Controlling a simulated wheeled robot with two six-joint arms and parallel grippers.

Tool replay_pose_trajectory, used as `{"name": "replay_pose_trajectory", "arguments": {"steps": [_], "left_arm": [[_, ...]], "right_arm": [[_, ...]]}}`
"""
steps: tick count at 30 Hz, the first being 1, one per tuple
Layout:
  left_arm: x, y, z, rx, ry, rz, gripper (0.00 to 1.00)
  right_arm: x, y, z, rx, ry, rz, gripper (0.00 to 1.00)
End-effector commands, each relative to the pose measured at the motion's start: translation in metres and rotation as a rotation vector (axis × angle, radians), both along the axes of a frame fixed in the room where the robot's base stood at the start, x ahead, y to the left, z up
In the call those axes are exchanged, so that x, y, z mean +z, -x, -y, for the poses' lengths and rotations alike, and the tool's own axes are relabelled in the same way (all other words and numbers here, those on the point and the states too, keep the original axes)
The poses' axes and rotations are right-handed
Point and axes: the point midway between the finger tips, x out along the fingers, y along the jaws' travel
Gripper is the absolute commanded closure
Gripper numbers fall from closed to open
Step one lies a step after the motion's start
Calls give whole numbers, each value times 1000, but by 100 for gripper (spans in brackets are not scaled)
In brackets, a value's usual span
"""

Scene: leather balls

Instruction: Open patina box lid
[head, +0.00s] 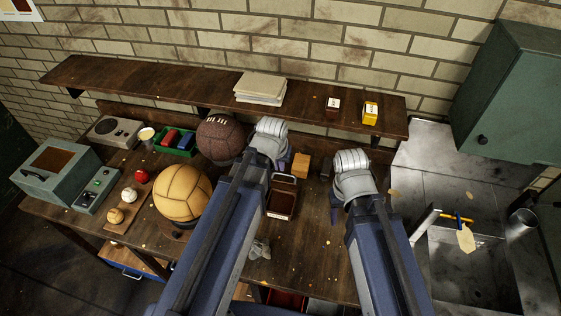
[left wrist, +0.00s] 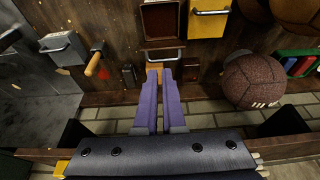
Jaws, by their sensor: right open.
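A dark brown box (head: 281,203), which I take as the patina box, stands mid-table with a metal handle (head: 285,177) on its wall side. In the left wrist view the box (left wrist: 160,22) shows a reddish-brown recess or panel; I cannot tell if that is its lid. Its handle (left wrist: 164,54) lies just beyond my left gripper (left wrist: 160,74). The purple fingers are close together with a narrow gap; I see no clear hold on the handle. My right gripper (head: 336,208) is open, right of the box, its fingers mostly hidden by the arm.
A wooden block (head: 301,165) stands near the wall, right of my left gripper. A dark ball (head: 219,138) and a tan ball (head: 182,192) lie to the left. A teal box (head: 57,180) stands far left. A shelf (head: 180,88) overhangs the back.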

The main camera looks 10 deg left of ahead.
Motion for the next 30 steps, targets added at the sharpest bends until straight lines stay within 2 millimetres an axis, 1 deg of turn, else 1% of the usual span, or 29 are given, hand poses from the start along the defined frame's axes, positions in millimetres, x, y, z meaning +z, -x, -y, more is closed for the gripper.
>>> {"name": "replay_pose_trajectory", "arguments": {"steps": [1,2,5,8,9,15,18,21,25,30], "left_arm": [[-4,-3,0,20,6,-2,86],[-6,-6,0,45,14,-5,83],[-20,-18,-2,192,57,-20,72],[-37,-37,-5,427,123,-41,61],[-44,-44,-6,534,150,-52,56],[-73,-75,-11,1032,266,-91,55],[-82,-86,-13,1228,304,-105,55],[-89,-93,-15,1373,330,-112,55],[-92,-97,-16,1480,348,-117,55],[-92,-97,-17,1513,354,-118,55]], "right_arm": [[-4,0,0,0,0,0,50],[-6,0,0,0,0,0,50],[-18,0,0,1,0,1,50],[-34,0,0,1,0,1,50],[-41,0,0,2,0,2,50],[-67,-1,0,3,0,3,50],[-76,-1,0,4,0,3,50],[-82,-1,0,5,0,4,50],[-85,-1,0,5,0,4,50],[-85,-1,0,5,0,4,50]]}}
